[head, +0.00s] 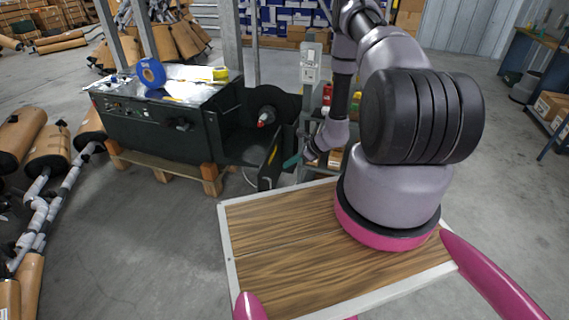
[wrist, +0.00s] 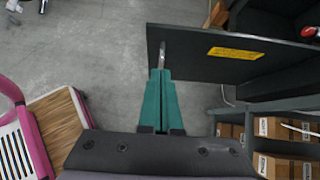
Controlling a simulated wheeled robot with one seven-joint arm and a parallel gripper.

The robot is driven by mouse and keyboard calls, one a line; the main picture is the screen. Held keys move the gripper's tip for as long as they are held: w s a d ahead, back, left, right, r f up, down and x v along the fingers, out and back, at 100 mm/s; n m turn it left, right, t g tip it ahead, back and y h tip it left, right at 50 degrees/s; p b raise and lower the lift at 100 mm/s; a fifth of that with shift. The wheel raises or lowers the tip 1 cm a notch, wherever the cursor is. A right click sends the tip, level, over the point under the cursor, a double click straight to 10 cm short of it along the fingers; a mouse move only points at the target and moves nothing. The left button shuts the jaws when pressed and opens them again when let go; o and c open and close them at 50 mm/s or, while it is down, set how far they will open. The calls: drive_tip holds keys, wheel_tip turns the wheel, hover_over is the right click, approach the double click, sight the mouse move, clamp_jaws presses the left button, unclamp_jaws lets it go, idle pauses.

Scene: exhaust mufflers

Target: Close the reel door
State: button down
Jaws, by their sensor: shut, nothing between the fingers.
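The reel door (head: 269,168) is a dark panel standing open at the right end of the black machine (head: 160,132), showing nearly edge-on in the head view. In the wrist view the door (wrist: 195,65) spans the upper right, with a yellow label (wrist: 236,53) and a small metal handle (wrist: 162,55) near its left end. My gripper (head: 291,162) is right of the door in the head view. In the wrist view my gripper's teal fingers (wrist: 159,73) are together and empty, their tips at the handle and door's lower edge. I cannot tell whether they touch.
The open reel bay holds a dark hub with a red tip (head: 264,119). A shelf with cardboard boxes (wrist: 278,128) stands close to my gripper on the right. My wooden-topped base is in front. Floor left of the door (wrist: 90,50) is clear in the wrist view.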

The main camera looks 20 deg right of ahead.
sight(261, 174)
drive_tip(key=shift+w+a+f, duration=0.8)
drive_tip(key=shift+a+f, duration=0.1)
drive_tip(key=shift+a, duration=0.45)
drive_tip(key=shift+w+a+f, duration=0.8)
drive_tip(key=shift+a+f, duration=0.05)
drive_tip(key=shift+a, duration=0.45)
drive_tip(key=shift+w+a+f, duration=0.8)
drive_tip(key=shift+a+f, duration=0.1)
drive_tip(key=shift+a, duration=0.45)
